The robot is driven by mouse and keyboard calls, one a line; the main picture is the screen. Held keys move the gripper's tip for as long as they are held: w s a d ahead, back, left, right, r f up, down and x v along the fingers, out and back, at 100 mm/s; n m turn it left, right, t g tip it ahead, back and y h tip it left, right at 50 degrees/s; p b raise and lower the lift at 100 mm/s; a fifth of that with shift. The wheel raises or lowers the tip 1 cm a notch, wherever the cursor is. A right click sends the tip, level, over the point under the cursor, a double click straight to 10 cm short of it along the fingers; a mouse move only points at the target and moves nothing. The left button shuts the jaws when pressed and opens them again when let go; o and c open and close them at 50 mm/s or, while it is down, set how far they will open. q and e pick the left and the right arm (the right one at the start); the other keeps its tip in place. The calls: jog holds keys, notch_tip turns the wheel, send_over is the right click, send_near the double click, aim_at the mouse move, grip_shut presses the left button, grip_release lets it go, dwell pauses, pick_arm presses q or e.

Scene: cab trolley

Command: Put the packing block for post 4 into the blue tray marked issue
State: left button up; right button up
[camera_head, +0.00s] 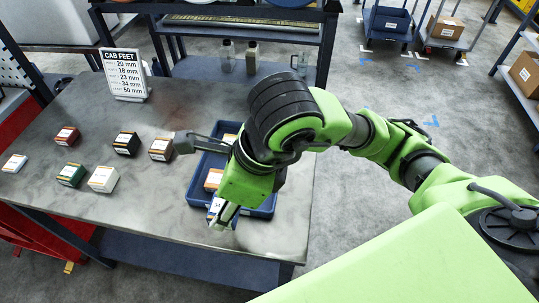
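A dark blue tray (262,210) stands near the table's right end, partly hidden by my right arm. Its marking cannot be read. Two orange-topped blocks (213,180) show in it. My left gripper is out of view.
A sign (125,75) headed CAB FEET lists several millimetre sizes at the table's back. Bottles (227,56) stand behind the table. Trolleys with boxes (444,27) stand on the floor at the back right. The table's front left is clear.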

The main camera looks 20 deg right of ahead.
jog(key=shift+r, duration=0.35)
jog(key=shift+d+r, duration=0.1)
jog(key=shift+d, duration=0.05)
jog(key=w+d+f+p, duration=0.1)
jog(key=w+d+f, duration=0.3)
jog(key=w+d+f+p, duration=0.2)
jog(key=w+d+f, duration=0.2)
jog(key=shift+w+d, duration=0.2)
jog(key=shift+w, duration=0.15)
jog(key=shift+w+d+f, duration=0.2)
jog(key=shift+w+f, duration=0.15)
jog(key=shift+f, duration=0.15)
jog(key=shift+w+d+f+p, duration=0.15)
jog(key=shift+f+p, duration=0.05)
jog(key=shift+f, duration=0.8)
jog(key=shift+w+d+f+p, duration=0.1)
jog(key=shift+f+p, duration=0.05)
jog(key=shift+f, duration=0.8)
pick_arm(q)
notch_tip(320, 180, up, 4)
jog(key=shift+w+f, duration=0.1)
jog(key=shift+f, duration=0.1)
